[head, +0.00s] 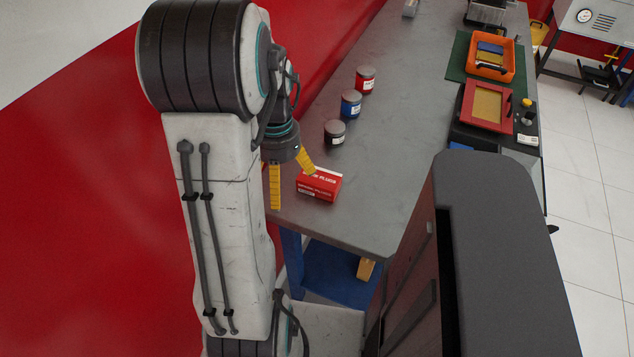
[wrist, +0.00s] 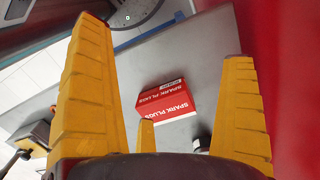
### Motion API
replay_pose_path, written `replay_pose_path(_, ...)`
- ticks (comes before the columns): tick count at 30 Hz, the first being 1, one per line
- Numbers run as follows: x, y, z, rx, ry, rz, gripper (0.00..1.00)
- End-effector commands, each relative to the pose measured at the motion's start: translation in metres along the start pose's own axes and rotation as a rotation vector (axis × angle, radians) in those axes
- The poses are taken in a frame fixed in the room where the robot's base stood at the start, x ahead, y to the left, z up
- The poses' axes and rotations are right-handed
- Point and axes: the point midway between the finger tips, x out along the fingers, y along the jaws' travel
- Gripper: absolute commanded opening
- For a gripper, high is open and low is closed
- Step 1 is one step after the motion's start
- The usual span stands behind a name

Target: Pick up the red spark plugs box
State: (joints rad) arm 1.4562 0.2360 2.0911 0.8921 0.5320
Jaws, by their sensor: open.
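The red spark plugs box (head: 319,184), with white lettering, lies on the grey workbench (head: 385,150) near its front left corner. My gripper (head: 290,184) has yellow fingers and is open at the left of the box. In the head view one finger is in front of the box's upper left part and another hangs left of it. In the wrist view the box (wrist: 168,103) shows between the spread fingers (wrist: 175,105), beyond a shorter third finger. Nothing is held. I cannot tell whether a finger touches the box.
A black can (head: 335,133), a blue can (head: 351,104) and a red can (head: 366,80) stand in a row behind the box. An orange tray (head: 513,62) and a red frame (head: 510,112) sit at the back right. The bench right of the box is clear.

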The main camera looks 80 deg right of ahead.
Motion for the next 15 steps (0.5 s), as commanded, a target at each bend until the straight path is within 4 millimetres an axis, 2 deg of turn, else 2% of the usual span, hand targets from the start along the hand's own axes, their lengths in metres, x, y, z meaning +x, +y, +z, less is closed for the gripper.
replay_pose_path(1, 0.007, 0.009, -0.021, 0.154, -0.004, -0.002, 1.00)
replay_pose_path(6, 0.013, 0.020, -0.062, 0.589, 0.009, -0.021, 1.00)
replay_pose_path(9, 0.012, 0.021, -0.077, 0.807, 0.018, -0.036, 1.00)
replay_pose_path(15, 0.008, 0.020, -0.090, 1.139, 0.028, -0.061, 1.00)
